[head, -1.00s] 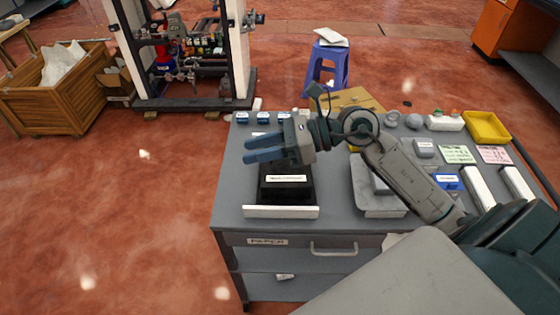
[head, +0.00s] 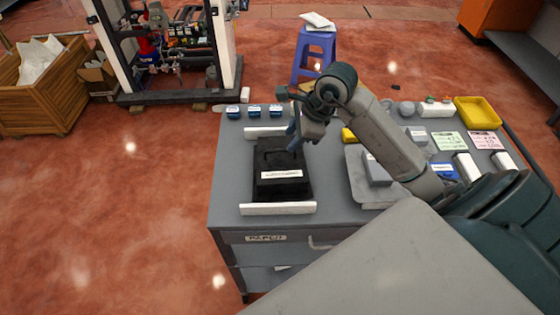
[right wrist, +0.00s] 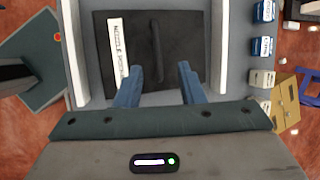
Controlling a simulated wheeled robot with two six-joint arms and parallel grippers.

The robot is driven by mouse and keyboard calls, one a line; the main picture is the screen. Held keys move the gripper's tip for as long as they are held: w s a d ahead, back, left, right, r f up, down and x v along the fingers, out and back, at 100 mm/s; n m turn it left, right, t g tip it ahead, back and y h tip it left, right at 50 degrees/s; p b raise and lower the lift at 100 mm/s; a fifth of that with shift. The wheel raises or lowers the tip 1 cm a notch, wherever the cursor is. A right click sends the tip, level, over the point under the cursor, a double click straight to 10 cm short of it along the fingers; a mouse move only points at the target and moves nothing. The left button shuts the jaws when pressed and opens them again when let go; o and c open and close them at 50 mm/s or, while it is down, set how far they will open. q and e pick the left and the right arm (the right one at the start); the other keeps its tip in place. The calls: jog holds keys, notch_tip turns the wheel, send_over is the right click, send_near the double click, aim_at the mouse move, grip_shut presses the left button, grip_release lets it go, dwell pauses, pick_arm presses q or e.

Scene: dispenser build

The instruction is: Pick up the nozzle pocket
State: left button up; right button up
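The nozzle pocket (head: 283,183) is a black block with a white label, lying on the grey cart top between two white strips. It also shows in the right wrist view (right wrist: 182,65), with its label at the left and a thin raised black ridge across its middle. My right gripper (head: 295,143) points down over the far right part of the pocket. In the right wrist view the two blue fingers (right wrist: 160,78) are spread, with the ridge between and beyond them and nothing held. Whether the fingertips touch the pocket cannot be told. My left gripper is out of view.
A near white strip (head: 278,209) and a far white strip (head: 264,132) flank the pocket. Several small blue-labelled containers (head: 254,111) stand along the back edge. A grey tray (head: 362,188) lies to the right, and a yellow bin (head: 478,113) stands at the far right corner.

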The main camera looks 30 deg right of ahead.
aim_at(281, 150)
jog(key=shift+f, duration=0.2)
jog(key=shift+w+a+f+p, duration=0.2)
jog(key=shift+a+f+p, duration=0.1)
jog(key=shift+p, duration=0.1)
jog(key=p+x, duration=0.2)
jog(key=x, duration=0.1)
jog(key=shift+w+a+f, duration=0.1)
jog(key=shift+a+f, duration=0.1)
jog(key=shift+f, duration=0.15)
jog(key=shift+w+f, duration=0.15)
jog(key=shift+f, duration=0.2)
grip_shut()
dwell(0.6)
